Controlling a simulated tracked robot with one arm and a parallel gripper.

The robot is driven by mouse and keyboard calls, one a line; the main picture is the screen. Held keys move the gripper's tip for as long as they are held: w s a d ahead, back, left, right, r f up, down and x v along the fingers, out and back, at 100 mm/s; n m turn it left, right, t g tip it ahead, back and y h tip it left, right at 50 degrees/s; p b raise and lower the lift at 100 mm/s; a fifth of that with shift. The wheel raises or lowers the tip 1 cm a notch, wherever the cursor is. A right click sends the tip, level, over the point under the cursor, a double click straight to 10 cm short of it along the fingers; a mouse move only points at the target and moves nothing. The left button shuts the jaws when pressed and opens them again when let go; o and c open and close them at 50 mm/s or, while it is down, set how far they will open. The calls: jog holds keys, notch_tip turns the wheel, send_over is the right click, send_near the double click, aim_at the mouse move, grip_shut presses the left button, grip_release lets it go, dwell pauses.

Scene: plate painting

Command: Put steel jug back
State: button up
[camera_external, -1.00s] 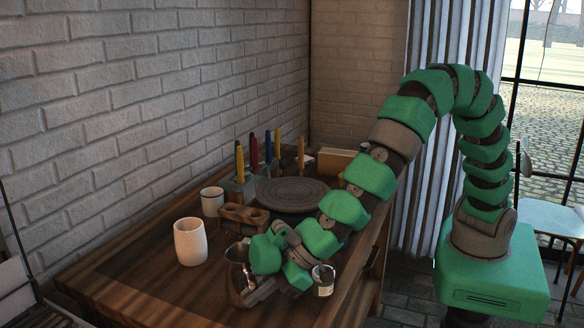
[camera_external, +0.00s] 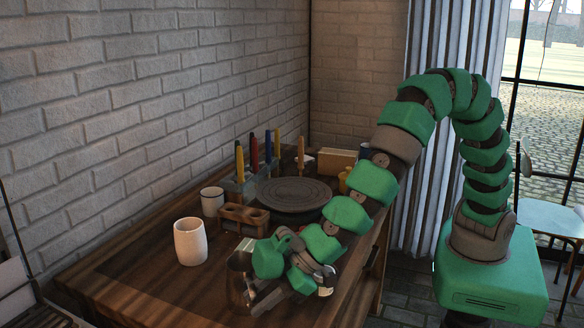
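The steel jug (camera_external: 238,282) is near the front edge of the table, at the lower middle of the view. It looks upright and dark, with its rim up. My gripper (camera_external: 256,298) is at the jug's right side, low over the table, and appears shut on it. My green wrist links hide part of the fingers, so the exact grip is hard to see. Whether the jug's base touches the table cannot be told.
A white cup (camera_external: 190,242) stands left of the jug. Behind are a smaller mug (camera_external: 212,201), a wooden holder (camera_external: 244,217), a round dark plate (camera_external: 293,194) and several coloured tools (camera_external: 254,152) in a stand. The left tabletop (camera_external: 130,275) is clear.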

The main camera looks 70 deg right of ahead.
jog(key=p+v, duration=0.3)
jog(key=v, duration=0.8)
jog(key=shift+r, duration=0.1)
jog(key=w+d+r+m+t+y, duration=0.1)
jog(key=w+d+r, duration=0.4)
jog(key=r, duration=0.4)
jog(key=w+d+r+m+t, duration=0.15)
jog(key=w+d+r, duration=0.35)
jog(key=r, duration=0.5)
jog(key=w+d+r+m+t+y, duration=0.1)
jog(key=w+d+r+m, duration=0.1)
jog(key=w+d+r, duration=0.5)
jog(key=s+d+r+m+t+h, duration=0.2)
jog(key=s+d+r+m+h, duration=0.1)
jog(key=d+r, duration=0.8)
jog(key=s+d+r+m+t+h, duration=0.2)
jog(key=d+r, duration=1)
jog(key=d, duration=0.6)
jog(key=s+m+h, duration=0.1)
jog(key=s+h, duration=0.1)
jog(key=h, duration=0.1)
jog(key=shift+s+r, duration=0.25)
jog(key=shift+s, duration=0.05)
